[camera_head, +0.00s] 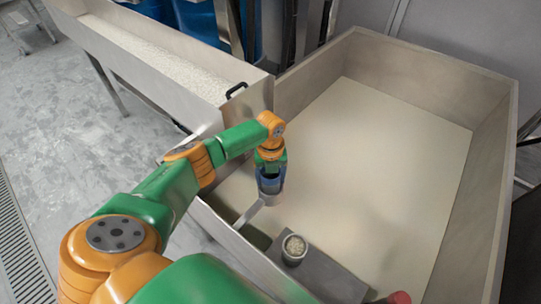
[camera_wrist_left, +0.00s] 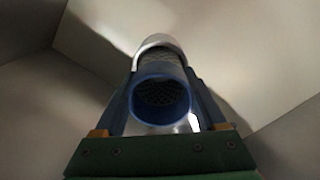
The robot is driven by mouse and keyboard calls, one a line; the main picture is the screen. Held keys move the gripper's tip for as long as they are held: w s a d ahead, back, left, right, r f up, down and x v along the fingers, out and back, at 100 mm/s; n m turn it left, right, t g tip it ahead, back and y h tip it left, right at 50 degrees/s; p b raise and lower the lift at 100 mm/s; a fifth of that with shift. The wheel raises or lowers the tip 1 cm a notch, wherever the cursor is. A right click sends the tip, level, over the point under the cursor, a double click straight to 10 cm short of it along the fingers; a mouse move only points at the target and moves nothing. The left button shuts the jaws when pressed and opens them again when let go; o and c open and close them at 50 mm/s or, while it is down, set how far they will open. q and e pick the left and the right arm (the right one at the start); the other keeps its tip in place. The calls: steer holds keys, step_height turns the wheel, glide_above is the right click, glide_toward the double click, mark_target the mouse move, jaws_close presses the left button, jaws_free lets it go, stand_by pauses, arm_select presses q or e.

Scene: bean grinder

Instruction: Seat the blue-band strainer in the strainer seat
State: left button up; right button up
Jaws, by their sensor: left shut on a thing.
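My left gripper (camera_head: 269,184) is shut on the blue-band strainer and points down over the left side of the large bin. In the left wrist view, the strainer's blue band (camera_wrist_left: 160,78) shows between the fingers, with dark mesh inside its open end. A silvery curved metal rim (camera_wrist_left: 158,41) shows just beyond the strainer. In the head view, a pale metal piece (camera_head: 271,200) is directly below the gripper, beside a slanted metal chute (camera_head: 248,213). It may be the strainer seat. I cannot tell whether the strainer touches it. My right gripper is not in view.
A round cup with pale grains (camera_head: 294,247) stands on a grey block (camera_head: 325,275) near the bin's front edge. A red object (camera_head: 400,297) is at the bottom right. The large bin (camera_head: 400,130) is mostly clear. A metal trough (camera_head: 160,55) of pale grains stands at upper left.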

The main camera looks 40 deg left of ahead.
arm_select(q)
steer(key=shift+f+b, duration=0.3)
steer(key=shift+f, duration=0.1)
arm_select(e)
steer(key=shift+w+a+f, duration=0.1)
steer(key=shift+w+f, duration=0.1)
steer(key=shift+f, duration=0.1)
arm_select(q)
steer(key=shift+f, duration=0.1)
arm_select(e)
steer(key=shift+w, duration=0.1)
arm_select(q)
steer(key=shift+f, duration=0.25)
steer(key=o, duration=1.4)
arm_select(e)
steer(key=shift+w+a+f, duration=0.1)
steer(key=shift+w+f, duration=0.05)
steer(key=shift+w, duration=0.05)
arm_select(q)
steer(key=shift+o, duration=0.2)
step_height(320, 180, up, 7)
steer(key=p, duration=0.2)
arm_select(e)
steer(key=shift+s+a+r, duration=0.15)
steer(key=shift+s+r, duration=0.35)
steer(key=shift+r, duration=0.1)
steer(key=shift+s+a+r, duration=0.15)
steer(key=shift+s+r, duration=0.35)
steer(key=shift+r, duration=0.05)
